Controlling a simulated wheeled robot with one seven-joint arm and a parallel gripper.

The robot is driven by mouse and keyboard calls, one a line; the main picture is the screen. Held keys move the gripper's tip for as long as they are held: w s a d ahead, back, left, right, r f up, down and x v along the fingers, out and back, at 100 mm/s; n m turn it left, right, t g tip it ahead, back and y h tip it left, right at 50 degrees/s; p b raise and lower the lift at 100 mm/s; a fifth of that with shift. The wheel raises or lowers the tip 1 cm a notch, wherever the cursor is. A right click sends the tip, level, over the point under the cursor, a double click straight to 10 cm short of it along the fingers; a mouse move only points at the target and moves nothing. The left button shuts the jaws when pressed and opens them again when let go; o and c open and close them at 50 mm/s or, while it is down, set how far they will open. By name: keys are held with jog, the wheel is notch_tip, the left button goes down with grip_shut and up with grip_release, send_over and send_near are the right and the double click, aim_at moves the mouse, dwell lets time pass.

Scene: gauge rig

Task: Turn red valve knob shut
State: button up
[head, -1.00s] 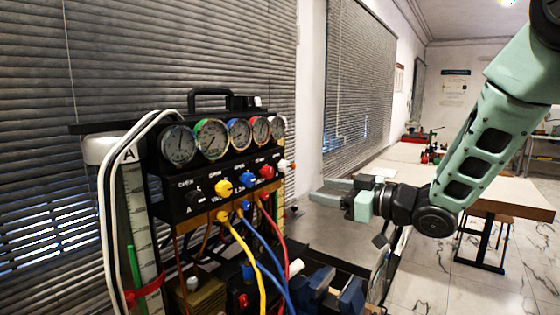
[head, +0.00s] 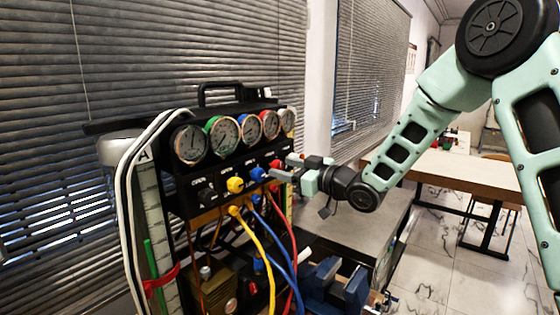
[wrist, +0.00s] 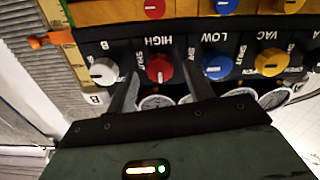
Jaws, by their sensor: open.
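The red valve knob (wrist: 159,68) sits under the HIGH label on the black manifold panel and has a pale pointer mark. In the wrist view it lies between the tips of my open gripper (wrist: 161,76), with a gap on each side. In the head view my gripper (head: 284,169) is at the panel's right end, its fingers by the red knob (head: 275,164). Whether the fingers reach past the knob's face is hard to tell. Part of the SHUT lettering near it shows.
A blue knob (wrist: 218,66) and a white knob (wrist: 103,71) flank the red one closely. A yellow knob (wrist: 271,62) is farther along. Round gauges (head: 222,136) line the panel's top. Yellow, blue and red hoses (head: 262,250) hang below. A grey bench (head: 350,228) stands at right.

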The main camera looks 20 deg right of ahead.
jog(key=shift+x, duration=1.2)
jog(key=c, duration=1)
jog(key=shift+o, duration=0.2)
